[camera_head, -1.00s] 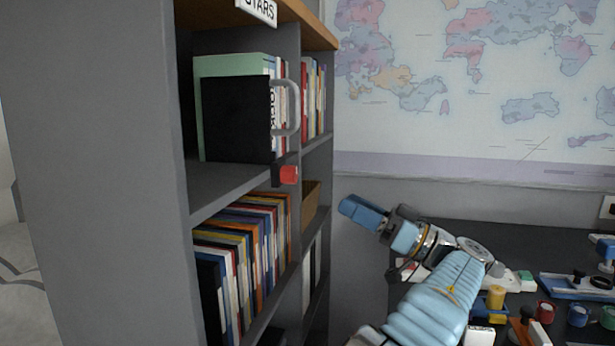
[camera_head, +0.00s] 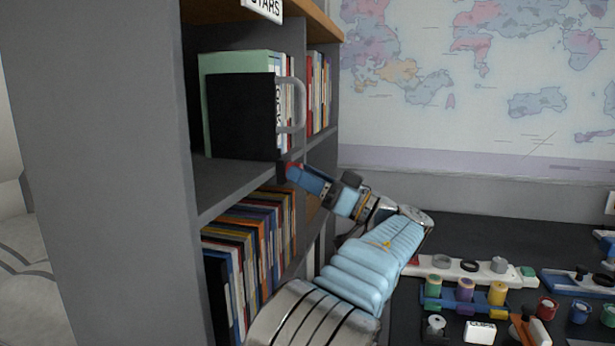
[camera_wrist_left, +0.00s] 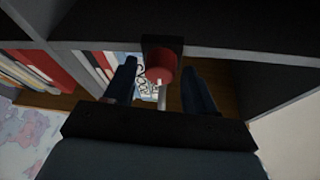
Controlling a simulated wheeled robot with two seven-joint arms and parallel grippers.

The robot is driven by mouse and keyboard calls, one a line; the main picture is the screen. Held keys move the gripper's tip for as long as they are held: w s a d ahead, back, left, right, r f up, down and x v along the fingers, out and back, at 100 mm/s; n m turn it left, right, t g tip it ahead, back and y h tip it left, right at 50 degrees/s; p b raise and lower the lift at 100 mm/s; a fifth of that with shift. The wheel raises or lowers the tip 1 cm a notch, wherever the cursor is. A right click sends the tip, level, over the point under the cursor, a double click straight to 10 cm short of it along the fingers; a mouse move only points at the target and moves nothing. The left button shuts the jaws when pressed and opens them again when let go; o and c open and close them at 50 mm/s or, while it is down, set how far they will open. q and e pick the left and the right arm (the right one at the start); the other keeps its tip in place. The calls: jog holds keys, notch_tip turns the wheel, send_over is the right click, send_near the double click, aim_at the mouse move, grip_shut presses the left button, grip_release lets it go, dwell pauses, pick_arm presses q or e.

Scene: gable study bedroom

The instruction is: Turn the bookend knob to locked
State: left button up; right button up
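The red bookend knob (camera_wrist_left: 160,62) sits on a small black mount (camera_wrist_left: 166,44) on the shelf's front edge in the left wrist view. A light pointer bar shows below it. In the head view only a sliver of the red knob (camera_head: 293,172) shows behind my fingers. The black bookend (camera_head: 240,116) with a grey handle stands above it on the shelf; its white label is too oblique to read surely. My left gripper (camera_wrist_left: 160,80) is open, one finger on each side of the knob, with gaps visible. My right gripper is not in view.
The grey bookcase (camera_head: 110,200) holds books (camera_head: 240,250) on the shelf below, close to my left gripper. A dark desk (camera_head: 480,235) with spools, cups and small parts lies to the right. A wall map (camera_head: 480,80) hangs behind.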

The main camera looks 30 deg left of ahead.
pick_arm(q)
jog(key=c, duration=0.8)
jog(key=shift+c, duration=0.2)
jog(key=shift+m+t, duration=0.4)
jog(key=shift+m, duration=0.2)
jog(key=m+t+h, duration=0.1)
jog(key=m+h, duration=0.1)
jog(key=m, duration=0.4)
jog(key=m+t+h+p, duration=0.1)
jog(key=m+t, duration=0.1)
jog(key=m, duration=0.4)
jog(key=m+t+h, duration=0.1)
jog(key=m+h, duration=0.1)
jog(key=m, duration=0.5)
jog(key=shift+s+r+t+h, duration=0.25)
jog(key=shift+r+t+h, duration=0.05)
jog(key=shift+r, duration=0.1)
jog(key=shift+m, duration=0.3)
jog(key=o, duration=1)
